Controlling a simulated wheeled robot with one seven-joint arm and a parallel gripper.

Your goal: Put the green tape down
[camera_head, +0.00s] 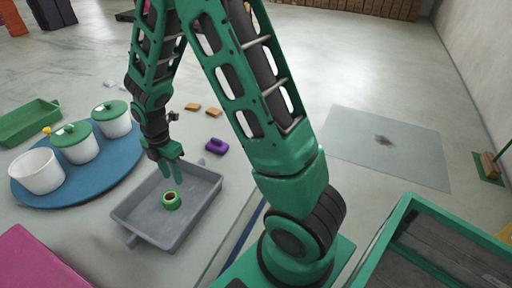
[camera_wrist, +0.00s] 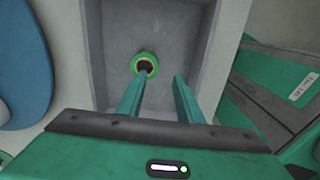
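The green tape (camera_head: 171,203) is a small green roll with a dark brown core, lying on the floor of a shallow grey tray (camera_head: 141,235). In the wrist view the tape (camera_wrist: 138,58) also shows inside the tray (camera_wrist: 188,30). My gripper (camera_head: 182,186) is over the tray, by the tape in the head view. In the wrist view my gripper (camera_wrist: 161,75) is open with nothing between its fingers. Its left fingertip overlaps the tape's near edge and core in that view; I cannot tell whether they touch.
A blue round mat (camera_head: 110,179) with white pots stands left of the tray. A purple block (camera_head: 216,146) and orange pieces (camera_head: 213,112) lie behind it. A green-framed crate (camera_head: 402,215) is at the right. A green tray (camera_head: 28,122) is far left.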

